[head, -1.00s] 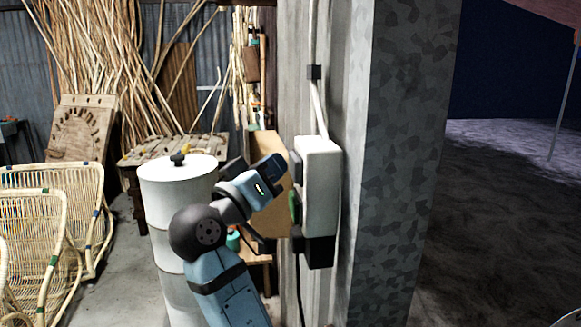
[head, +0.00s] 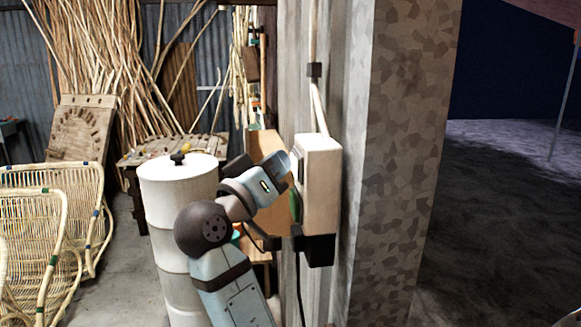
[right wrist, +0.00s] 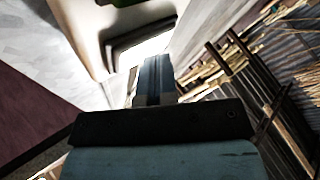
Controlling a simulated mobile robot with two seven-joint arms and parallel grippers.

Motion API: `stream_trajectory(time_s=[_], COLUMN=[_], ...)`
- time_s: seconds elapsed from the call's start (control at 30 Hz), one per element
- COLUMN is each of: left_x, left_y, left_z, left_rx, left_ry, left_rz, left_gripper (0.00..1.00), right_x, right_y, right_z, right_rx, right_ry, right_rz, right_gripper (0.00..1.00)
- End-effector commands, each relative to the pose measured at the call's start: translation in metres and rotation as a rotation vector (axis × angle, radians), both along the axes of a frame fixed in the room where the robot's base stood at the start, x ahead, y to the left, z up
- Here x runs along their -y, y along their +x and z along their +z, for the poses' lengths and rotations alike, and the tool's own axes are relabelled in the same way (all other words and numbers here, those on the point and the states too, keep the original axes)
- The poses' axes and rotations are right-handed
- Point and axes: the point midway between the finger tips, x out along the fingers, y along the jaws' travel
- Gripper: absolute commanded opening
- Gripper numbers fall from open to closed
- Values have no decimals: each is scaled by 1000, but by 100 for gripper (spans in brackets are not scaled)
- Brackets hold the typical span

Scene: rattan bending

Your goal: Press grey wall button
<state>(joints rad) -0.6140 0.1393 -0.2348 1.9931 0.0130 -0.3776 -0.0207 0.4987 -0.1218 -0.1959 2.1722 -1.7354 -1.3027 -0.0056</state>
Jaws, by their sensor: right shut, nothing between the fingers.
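A pale box (head: 320,185) is mounted on the wall post, with a green button (head: 295,207) low on its left-facing side. Above the green one is a grey button (right wrist: 142,36), clearest in the right wrist view; in the head view my gripper largely covers it. My right gripper (head: 290,163) is shut and empty, its fingertips right by the box's button side at the grey button's height. In the right wrist view the shut fingers (right wrist: 156,75) point at the grey button's edge; I cannot tell whether they touch it. My left gripper is not in view.
The concrete post (head: 405,150) stands right of the box. A white drum (head: 178,190) stands left of my right arm. Rattan chairs (head: 60,200), a workbench (head: 190,148) and rattan poles (head: 100,60) are farther left and back. A cable hangs below the box.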

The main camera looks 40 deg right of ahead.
Motion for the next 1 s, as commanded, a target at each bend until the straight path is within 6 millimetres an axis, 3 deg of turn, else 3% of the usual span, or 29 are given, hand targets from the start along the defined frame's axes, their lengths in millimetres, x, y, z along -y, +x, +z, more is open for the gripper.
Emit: stream_trajectory(time_s=[0.83, 1.0], left_x=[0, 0], left_y=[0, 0], left_z=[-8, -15], left_rx=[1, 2], left_ry=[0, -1], left_rz=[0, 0], left_gripper=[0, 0], right_x=[-6, -16], right_y=[3, 10], right_z=[0, -2], right_rx=[1, 1], right_ry=[2, 2], right_rz=[-1, 1], right_gripper=[0, 0])
